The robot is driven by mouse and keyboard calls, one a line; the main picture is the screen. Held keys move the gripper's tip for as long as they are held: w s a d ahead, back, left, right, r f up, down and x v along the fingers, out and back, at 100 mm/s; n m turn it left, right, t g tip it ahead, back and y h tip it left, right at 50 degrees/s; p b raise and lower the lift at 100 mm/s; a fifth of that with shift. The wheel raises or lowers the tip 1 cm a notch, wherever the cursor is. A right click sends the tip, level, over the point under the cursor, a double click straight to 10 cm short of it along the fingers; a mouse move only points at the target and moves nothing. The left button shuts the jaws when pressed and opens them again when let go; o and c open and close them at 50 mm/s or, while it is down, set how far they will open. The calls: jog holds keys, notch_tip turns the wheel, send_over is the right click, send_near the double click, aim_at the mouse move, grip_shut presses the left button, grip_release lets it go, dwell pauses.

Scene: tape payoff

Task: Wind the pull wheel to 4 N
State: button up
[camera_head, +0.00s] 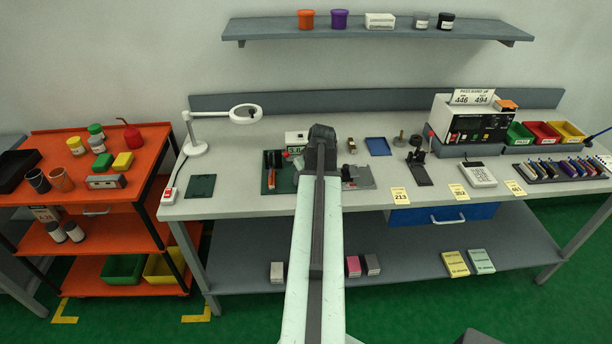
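My arm reaches from the bottom centre up over the workbench (235,203), and its dark far joint stands over the middle of the bench. My gripper's fingers do not show; the arm hides what lies behind it. Left of the arm a dark green plate (268,188) carries a small fixture with an orange-red part (286,178). Behind it stands a white instrument with a green display (295,150). Right of the arm is a grey plate with dark and red parts (357,176), partly covered. I cannot tell which part is the pull wheel, and no force reading is legible.
A magnifier lamp (245,113) stands at the bench's left, beside a green mat (201,187). To the right are a black stand (419,170), a calculator (478,174), a large instrument (470,122) and coloured bins (540,132). An orange cart (112,202) stands left.

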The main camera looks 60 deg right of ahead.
jog(key=shift+a, duration=0.1)
dwell(0.3)
jog(key=o, duration=1.4)
jog(key=shift+w+f, duration=0.1)
jog(key=shift+w, duration=0.05)
jog(key=p+v, duration=0.7)
jog(key=v, duration=0.1)
